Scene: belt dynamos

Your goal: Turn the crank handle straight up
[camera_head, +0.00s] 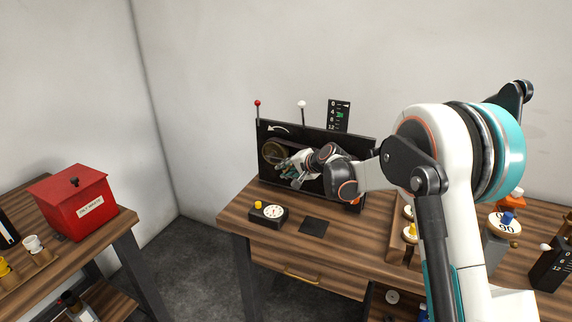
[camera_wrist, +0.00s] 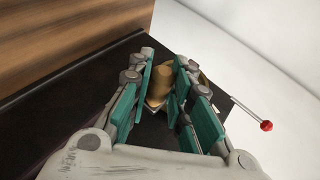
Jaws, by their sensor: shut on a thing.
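A black panel (camera_head: 325,139) stands upright at the back of the wooden bench, with a round brass-coloured wheel (camera_head: 271,149) at its left. A white curved arrow is printed above the wheel. My gripper (camera_head: 281,166) reaches to the wheel's lower part and hides some of it. In the wrist view, the teal pads of my gripper (camera_wrist: 165,72) are shut on a tan, rounded crank handle (camera_wrist: 157,86). The crank's arm is mostly hidden behind my fingers, so its exact angle cannot be told.
A red-ball lever (camera_head: 257,103) and a white-ball lever (camera_head: 302,104) rise above the panel, beside a black number scale (camera_head: 339,116). A small dial box (camera_head: 268,214) and a dark square plate (camera_head: 313,226) lie in front. A red box (camera_head: 75,202) stands on the left table.

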